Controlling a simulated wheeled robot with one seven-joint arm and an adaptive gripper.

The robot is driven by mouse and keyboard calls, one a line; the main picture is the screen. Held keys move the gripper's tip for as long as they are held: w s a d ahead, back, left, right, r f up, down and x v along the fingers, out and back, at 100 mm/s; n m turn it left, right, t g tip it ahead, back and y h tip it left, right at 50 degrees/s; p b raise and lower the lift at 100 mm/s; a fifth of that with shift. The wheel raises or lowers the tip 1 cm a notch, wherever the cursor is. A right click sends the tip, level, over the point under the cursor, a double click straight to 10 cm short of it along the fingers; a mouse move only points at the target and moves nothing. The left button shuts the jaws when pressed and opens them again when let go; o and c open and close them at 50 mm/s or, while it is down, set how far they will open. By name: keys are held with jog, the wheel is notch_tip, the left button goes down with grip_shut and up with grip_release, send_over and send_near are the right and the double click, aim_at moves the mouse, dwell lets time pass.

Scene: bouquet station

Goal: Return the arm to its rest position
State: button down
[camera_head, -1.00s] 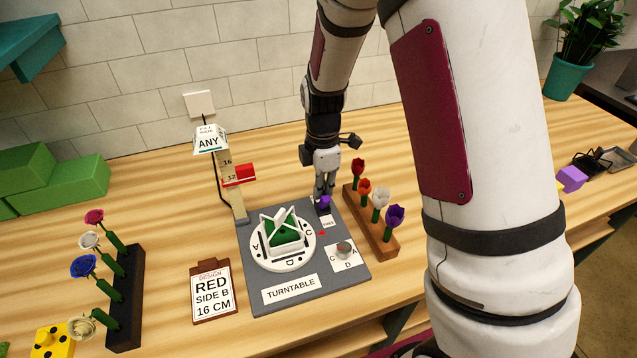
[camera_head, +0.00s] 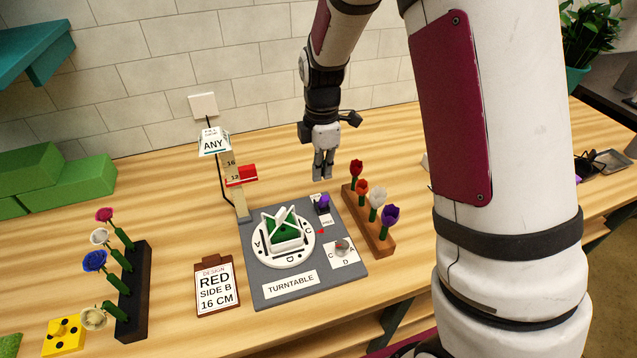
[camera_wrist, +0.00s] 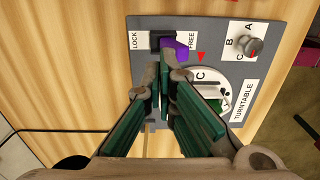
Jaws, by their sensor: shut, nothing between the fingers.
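My gripper (camera_head: 323,168) is shut and empty. In the head view it hangs above the table behind the turntable board (camera_head: 260,295), left of the rack with the red, orange, white and purple tulips. In the wrist view the shut fingers (camera_wrist: 166,62) point at the board near a purple lever (camera_wrist: 178,48) between the LOCK and FREE labels. The lever also shows in the head view (camera_head: 323,203), with a gap between it and the fingers. The white round turntable (camera_head: 262,252) carries a green block in a white frame.
A tulip rack (camera_head: 370,222) stands right of the board. A measuring post (camera_head: 238,195) with a red slider stands at the back left. A design card (camera_head: 217,288) and a dark flower rack (camera_head: 134,290) are further left. Bare table lies behind the board.

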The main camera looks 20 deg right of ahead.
jog(key=shift+r, duration=0.1)
dwell(0.3)
jog(key=s+r+m+t, duration=0.4)
jog(key=s+r+m, duration=0.8)
jog(key=s+r, duration=0.6)
jog(key=s+r+m+t, duration=0.1)
jog(key=s+r+m, duration=0.3)
jog(key=s+m, duration=0.2)
jog(key=shift+s+t, duration=0.3)
jog(key=shift+s, duration=0.05)
jog(key=shift+r, duration=0.15)
